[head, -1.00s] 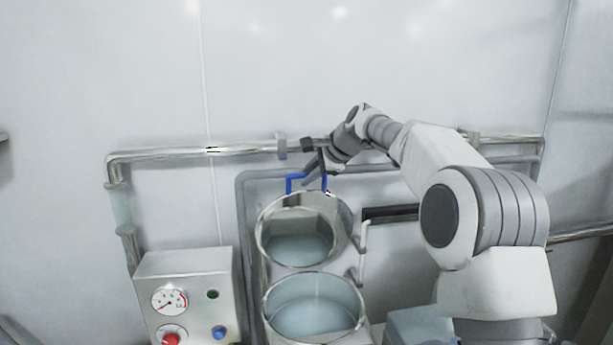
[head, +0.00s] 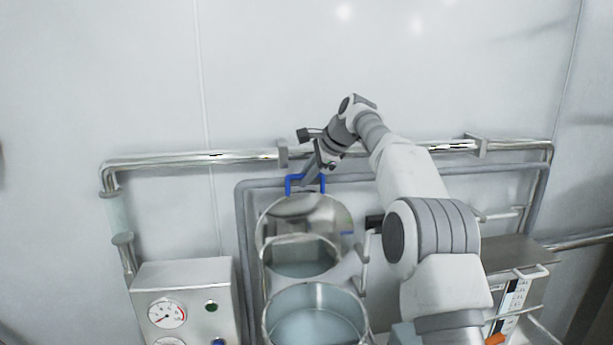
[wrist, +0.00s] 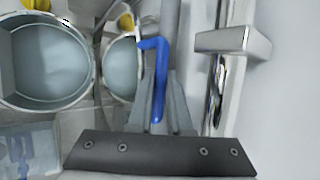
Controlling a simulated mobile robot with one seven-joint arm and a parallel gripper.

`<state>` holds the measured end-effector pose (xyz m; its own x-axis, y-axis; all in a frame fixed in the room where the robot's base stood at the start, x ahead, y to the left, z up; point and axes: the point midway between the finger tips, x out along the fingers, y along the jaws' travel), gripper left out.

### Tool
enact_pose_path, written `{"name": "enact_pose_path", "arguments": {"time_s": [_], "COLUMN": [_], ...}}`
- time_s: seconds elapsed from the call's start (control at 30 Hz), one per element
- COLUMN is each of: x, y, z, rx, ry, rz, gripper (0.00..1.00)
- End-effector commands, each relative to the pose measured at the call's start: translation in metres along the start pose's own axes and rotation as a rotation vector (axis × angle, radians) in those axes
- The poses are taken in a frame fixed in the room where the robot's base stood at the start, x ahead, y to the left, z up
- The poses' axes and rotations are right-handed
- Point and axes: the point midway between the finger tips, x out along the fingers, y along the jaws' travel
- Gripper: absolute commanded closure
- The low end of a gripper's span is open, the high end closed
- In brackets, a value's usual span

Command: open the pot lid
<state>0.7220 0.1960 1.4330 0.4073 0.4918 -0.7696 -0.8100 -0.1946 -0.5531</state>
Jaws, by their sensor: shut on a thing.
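The upper steel pot (head: 263,262) shows its inside with pale liquid in the head view. Its shiny round lid (head: 327,217) is tilted up at the pot's back side and mirrors the surroundings. A blue handle (head: 290,183) stands at the lid's top edge. My gripper (head: 312,180) is shut on this handle. In the wrist view, the blue handle (wrist: 160,75) lies between the fingers of my gripper (wrist: 160,112). The lid's face is mostly hidden in the wrist view.
A second open pot (head: 366,318) with liquid stands nearer. A control box (head: 185,280) with gauge and buttons is at left. A steel pipe (head: 220,157) runs along the wall close behind my gripper. A metal cart (head: 520,252) is at right.

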Motion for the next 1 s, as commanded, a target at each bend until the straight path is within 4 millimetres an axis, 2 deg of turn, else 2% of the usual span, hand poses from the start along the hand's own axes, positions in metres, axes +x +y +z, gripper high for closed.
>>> {"name": "enact_pose_path", "arguments": {"time_s": [0.3, 0.33, 0.47, 0.8, 0.87, 1.0], "x": [0.001, 0.001, 0.001, -0.002, -0.006, -0.028], "y": [0.001, 0.001, 0.001, 0.0, 0.0, 0.0], "z": [-0.001, -0.001, -0.001, 0.0, -0.001, 0.0], "rx": [0.001, 0.001, 0.001, 0.0, 0.0, 0.0], "ry": [0.001, 0.002, 0.001, 0.001, 0.001, 0.001], "rz": [0.002, 0.002, 0.002, 0.0, 0.0, -0.002], "gripper": [1.0, 0.77, 0.54, 0.53, 0.53, 0.53]}}
